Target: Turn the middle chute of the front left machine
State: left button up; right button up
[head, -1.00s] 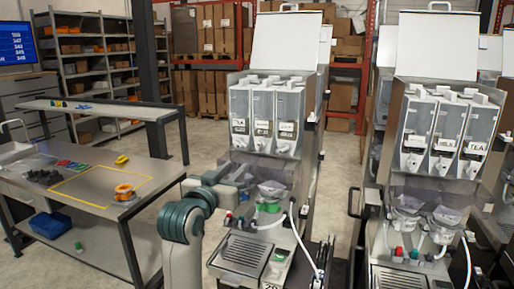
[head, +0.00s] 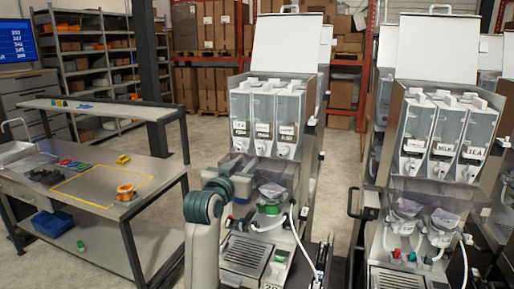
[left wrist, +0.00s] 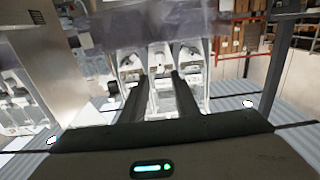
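The front left machine (head: 228,200) stands in the middle of the head view, with three clear canisters side by side and a pale chute under each. Its middle chute (head: 262,147) hangs below the middle canister (head: 263,115). My left gripper (head: 243,184) is in front of this machine, below the chutes; its fingertips cannot be made out there. In the left wrist view its two dark fingers (left wrist: 160,77) are apart with nothing gripped. The middle chute (left wrist: 159,60) appears just beyond and between the fingertips, apparently not touched. My right gripper is not in view.
A second machine (head: 440,190) stands to the right. A workbench (head: 60,205) with an orange spool (head: 125,191) is at left, with open floor between.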

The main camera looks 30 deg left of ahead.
aim_at(259, 149)
pick_arm(q)
jog(key=p+x, duration=0.3)
jog(key=x, duration=0.5)
jog(key=shift+r, duration=0.1)
jog(key=shift+p+x, duration=0.3)
jog(key=shift+x, duration=0.65)
grip_shut()
